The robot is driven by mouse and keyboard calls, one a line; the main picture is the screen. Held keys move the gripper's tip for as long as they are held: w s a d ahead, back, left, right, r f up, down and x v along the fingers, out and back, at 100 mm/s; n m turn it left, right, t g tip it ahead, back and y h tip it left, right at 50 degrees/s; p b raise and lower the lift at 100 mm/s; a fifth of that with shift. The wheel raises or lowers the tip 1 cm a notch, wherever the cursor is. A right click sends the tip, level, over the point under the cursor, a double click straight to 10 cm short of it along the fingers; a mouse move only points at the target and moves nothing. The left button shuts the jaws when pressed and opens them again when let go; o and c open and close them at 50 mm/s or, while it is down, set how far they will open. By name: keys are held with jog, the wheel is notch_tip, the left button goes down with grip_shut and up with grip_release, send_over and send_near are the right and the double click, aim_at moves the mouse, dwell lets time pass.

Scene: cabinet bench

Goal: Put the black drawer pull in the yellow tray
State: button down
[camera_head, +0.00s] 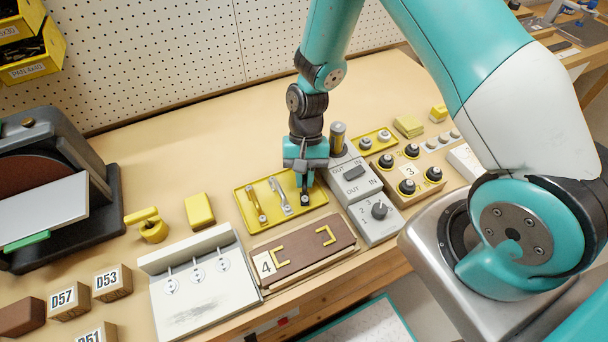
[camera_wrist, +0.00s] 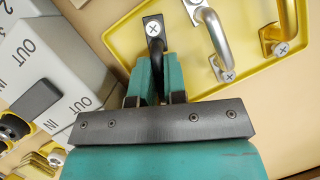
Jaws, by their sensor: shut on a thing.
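My gripper (camera_head: 304,183) is low over the right end of the yellow tray (camera_head: 242,205), shut on the black drawer pull (camera_head: 305,199). In the wrist view the black drawer pull (camera_wrist: 153,33) stands out from between the fingers (camera_wrist: 158,78), with a screw in its end plate. It appears within the outline of the yellow tray (camera_wrist: 198,68); I cannot tell whether it touches the tray floor. A silver pull (camera_head: 280,196) and a gold pull (camera_head: 255,203) lie in the tray to its left. The fingers hide part of the black pull.
A grey switch box (camera_head: 362,190) marked OUT and IN stands close to the right. A brown board (camera_head: 302,250) marked 4 lies in front of the tray. A yellow block (camera_head: 199,210) is to the left. The bench behind the tray is clear.

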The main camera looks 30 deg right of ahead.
jog(key=shift+f, duration=0.1)
jog(key=c, duration=1.2)
grip_release()
jog(key=shift+o, duration=0.2)
jog(key=shift+r, duration=0.25)
jog(key=b+v, duration=0.2)
jog(key=v, duration=0.9)
jog(key=s+a+r+n+t+y, duration=0.1)
jog(key=s+a+r+n+t, duration=0.1)
jog(key=s+r+n, duration=0.3)
jog(key=s+a+r+n+t, duration=0.2)
jog(key=s+a+r+n, duration=0.2)
jog(key=s+r, duration=0.9)
jog(key=shift+s+a+r+n+y, duration=0.35)
jog(key=shift+a+r+n+y, duration=0.05)
jog(key=shift+n, duration=0.8)
